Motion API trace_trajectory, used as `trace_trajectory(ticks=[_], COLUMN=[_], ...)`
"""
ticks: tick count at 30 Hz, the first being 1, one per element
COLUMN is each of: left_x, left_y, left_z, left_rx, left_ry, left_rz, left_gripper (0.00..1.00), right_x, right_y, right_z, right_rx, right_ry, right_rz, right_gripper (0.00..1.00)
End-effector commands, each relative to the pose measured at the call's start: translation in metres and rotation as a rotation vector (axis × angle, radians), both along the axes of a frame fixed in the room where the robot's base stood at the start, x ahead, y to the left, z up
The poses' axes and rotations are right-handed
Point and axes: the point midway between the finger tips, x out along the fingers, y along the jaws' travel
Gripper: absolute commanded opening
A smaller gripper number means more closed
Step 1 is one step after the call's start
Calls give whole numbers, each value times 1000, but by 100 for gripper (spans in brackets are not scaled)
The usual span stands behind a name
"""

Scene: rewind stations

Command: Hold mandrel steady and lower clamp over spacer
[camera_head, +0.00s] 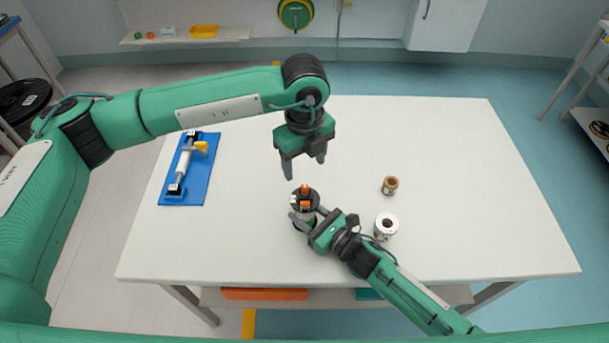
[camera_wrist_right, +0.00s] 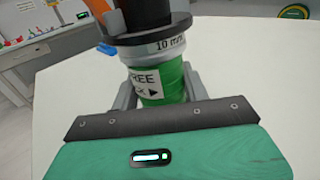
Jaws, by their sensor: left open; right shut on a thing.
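The mandrel (camera_wrist_right: 160,84) is a green upright body with a white label reading "FREE". My right gripper (camera_head: 309,216) is shut around it, with a finger on each side in the right wrist view. A pale ring marked "10 mm" (camera_wrist_right: 172,45), which looks like the spacer, sits above the green part. A black disc lies over the ring, with a black part and an orange part (camera_wrist_right: 98,8) above it. In the head view the orange top (camera_head: 305,189) shows over the black disc. My left gripper (camera_head: 304,166) is open and empty, pointing down above this stack.
The white table (camera_head: 440,140) is mostly clear. A brown roll (camera_head: 390,185) and a white roll (camera_head: 386,227) stand on the right, the white one close to my right wrist. A blue tray (camera_head: 200,188) with a grey rod and a yellow part lies at left.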

Motion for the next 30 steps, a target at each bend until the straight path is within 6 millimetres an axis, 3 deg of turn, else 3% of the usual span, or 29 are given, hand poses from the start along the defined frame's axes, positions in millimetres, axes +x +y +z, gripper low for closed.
trace_trajectory(ticks=[7,27,28,30], left_x=[0,0,0,0], left_y=[0,0,0,0], left_z=[23,23,23,23], left_rx=[-1,1,1,1], left_ry=[1,1,1,1], left_rz=[0,0,0,0], left_gripper=[62,62,62,62], right_x=[0,0,0,0], right_y=[0,0,0,0], right_z=[0,0,0,0], right_rx=[0,0,0,0], right_ry=[0,0,0,0], right_rz=[0,0,0,0], right_gripper=[16,16,47,61])
